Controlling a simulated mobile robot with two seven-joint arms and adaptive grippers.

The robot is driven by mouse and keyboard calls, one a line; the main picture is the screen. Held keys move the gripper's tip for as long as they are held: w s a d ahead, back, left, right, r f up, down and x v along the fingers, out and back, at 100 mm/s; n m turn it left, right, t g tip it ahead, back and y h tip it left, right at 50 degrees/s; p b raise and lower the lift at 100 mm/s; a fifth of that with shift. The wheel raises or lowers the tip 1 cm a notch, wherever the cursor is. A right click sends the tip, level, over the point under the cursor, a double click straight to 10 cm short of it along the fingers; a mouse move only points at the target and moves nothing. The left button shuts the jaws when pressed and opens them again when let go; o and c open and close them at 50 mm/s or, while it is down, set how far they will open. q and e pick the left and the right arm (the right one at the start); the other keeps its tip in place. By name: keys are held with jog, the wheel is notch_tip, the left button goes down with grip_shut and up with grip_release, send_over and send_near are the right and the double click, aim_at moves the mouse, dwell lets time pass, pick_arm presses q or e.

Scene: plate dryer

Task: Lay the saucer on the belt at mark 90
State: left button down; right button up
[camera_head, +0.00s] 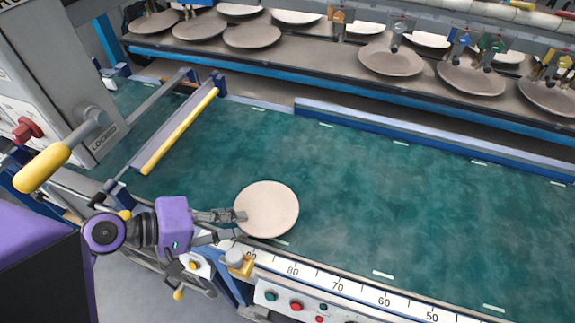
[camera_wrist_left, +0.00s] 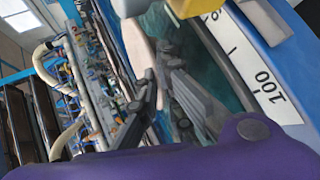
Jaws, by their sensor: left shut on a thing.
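The saucer (camera_head: 268,209) is a pale beige disc over the near edge of the green belt (camera_head: 350,210). My left gripper (camera_head: 241,225) is shut on its left rim. The saucer looks roughly flat; I cannot tell whether it touches the belt. The white scale (camera_head: 338,288) along the near edge reads 80, 70, 60, 50 to the right. Its 90 is partly hidden by a yellow block (camera_head: 238,260), close to the saucer's near left side. In the left wrist view the fingers (camera_wrist_left: 162,80) and a beige strip of saucer (camera_wrist_left: 135,45) show. My right gripper is not in view.
A yellow-padded bar (camera_head: 180,130) crosses the belt at the left. A grey control box (camera_head: 50,90) with a yellow handle stands beside it. A blue rail (camera_head: 420,137) and a rack of plates (camera_head: 390,60) lie behind. The belt to the right is clear.

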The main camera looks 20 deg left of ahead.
pick_arm(q)
jog(key=p, duration=0.2)
send_over(265, 179)
jog(key=shift+w+f, duration=0.1)
jog(key=shift+w, duration=0.05)
notch_tip(265, 179, down, 3)
jog(key=shift+b, duration=0.3)
jog(key=shift+f, duration=0.15)
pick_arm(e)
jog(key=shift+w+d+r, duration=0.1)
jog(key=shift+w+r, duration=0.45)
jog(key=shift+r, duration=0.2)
pick_arm(q)
jog(key=shift+f, duration=0.2)
jog(key=c, duration=1.9)
grip_release()
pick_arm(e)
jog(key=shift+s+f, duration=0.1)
